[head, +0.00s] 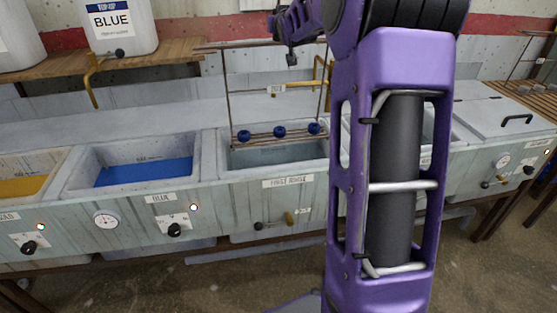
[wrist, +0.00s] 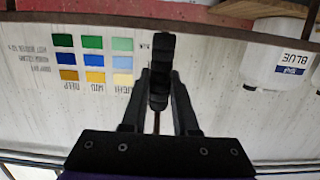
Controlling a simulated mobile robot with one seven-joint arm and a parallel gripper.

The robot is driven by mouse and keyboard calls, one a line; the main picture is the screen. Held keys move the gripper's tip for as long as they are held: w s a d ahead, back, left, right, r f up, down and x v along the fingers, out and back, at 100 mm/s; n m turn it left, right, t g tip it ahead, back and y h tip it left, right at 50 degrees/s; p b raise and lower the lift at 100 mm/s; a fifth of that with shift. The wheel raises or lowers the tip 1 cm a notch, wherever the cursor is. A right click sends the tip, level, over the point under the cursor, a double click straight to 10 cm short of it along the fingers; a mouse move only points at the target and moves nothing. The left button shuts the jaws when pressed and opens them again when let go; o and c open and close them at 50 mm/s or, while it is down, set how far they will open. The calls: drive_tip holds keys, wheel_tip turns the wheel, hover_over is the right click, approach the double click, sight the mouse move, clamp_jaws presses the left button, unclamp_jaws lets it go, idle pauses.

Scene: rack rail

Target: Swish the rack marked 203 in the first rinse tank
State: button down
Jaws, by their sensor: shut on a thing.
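A thin brown wire rack (head: 228,95) hangs upright from my gripper (head: 291,58). Its lower bars carry three dark blue round pieces (head: 279,132) in a row. They are at the mouth of the first rinse tank (head: 288,182), whose front label reads FIRST RINSE. I cannot tell whether the lowest bars touch the grey water (head: 275,155). A small pale tag (head: 275,90) shows by the rack; its number is too small to read. In the wrist view my gripper (wrist: 160,85) is shut on the rack's dark top piece. My purple arm hides the tank's right side.
A tank of blue liquid (head: 143,172) stands left of the first rinse tank, and a yellow one (head: 22,186) beyond it. A BLUE jug (head: 118,25) sits on the wooden shelf. A brass tap (head: 92,80) juts out behind the tanks. A lidded tank (head: 505,115) is at right.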

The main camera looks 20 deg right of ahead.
drive_tip(key=shift+r+p, duration=0.2)
drive_tip(key=shift+p, duration=0.1)
wheel_tip(320, 180, down, 3)
drive_tip(key=shift+r+b, duration=0.1)
drive_tip(key=shift+b, duration=0.8)
wheel_tip(320, 180, down, 15)
drive_tip(key=shift+f, duration=0.2)
drive_tip(key=shift+s, duration=0.1)
drive_tip(key=shift+s+a, duration=0.2)
drive_tip(key=shift+s, duration=0.5)
drive_tip(key=shift+w, duration=0.15)
